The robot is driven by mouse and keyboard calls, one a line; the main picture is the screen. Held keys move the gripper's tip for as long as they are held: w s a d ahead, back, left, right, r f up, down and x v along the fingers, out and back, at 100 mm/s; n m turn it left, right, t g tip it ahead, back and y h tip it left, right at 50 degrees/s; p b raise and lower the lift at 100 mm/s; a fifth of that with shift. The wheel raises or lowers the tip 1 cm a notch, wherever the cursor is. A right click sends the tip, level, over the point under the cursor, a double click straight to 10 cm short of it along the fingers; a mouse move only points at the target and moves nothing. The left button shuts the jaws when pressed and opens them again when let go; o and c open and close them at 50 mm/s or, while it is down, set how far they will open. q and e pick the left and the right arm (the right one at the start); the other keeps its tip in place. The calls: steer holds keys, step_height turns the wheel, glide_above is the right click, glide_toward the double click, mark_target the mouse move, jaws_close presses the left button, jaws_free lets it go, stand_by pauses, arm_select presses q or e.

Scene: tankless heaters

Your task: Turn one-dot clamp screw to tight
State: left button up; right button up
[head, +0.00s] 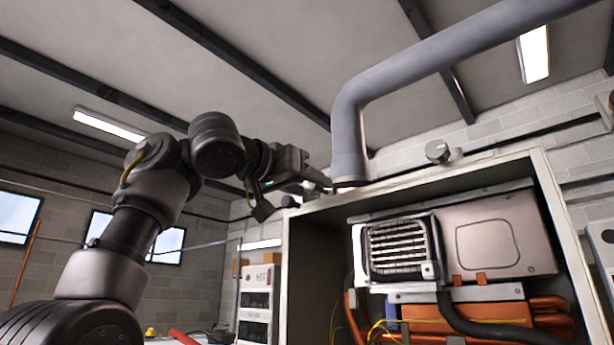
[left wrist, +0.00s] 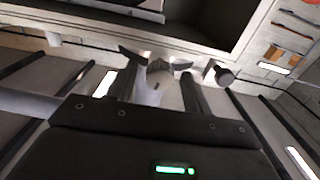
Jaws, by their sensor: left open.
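My left gripper (head: 318,184) reaches in from the left, level with the heater cabinet's top, beside the foot of the grey flue pipe (head: 348,130). A thin clamp band (head: 350,184) shows at the pipe's foot. In the left wrist view my left gripper (left wrist: 157,80) is open, its two dark fingers spread. A pale grey rounded part (left wrist: 159,72) with a small dark mark shows between the fingers. It may be the clamp screw, but I cannot tell its dot count or whether the fingers touch it. My right gripper is not in view.
The open cabinet (head: 548,210) holds a heater unit (head: 500,240) with a grille and orange pipes (head: 548,310). A round grey knob (head: 437,151) stands behind the cabinet top, right of the pipe. The air above my arm is clear to the ceiling.

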arm_select(q)
steer(key=c, duration=1)
steer(key=shift+o, duration=0.2)
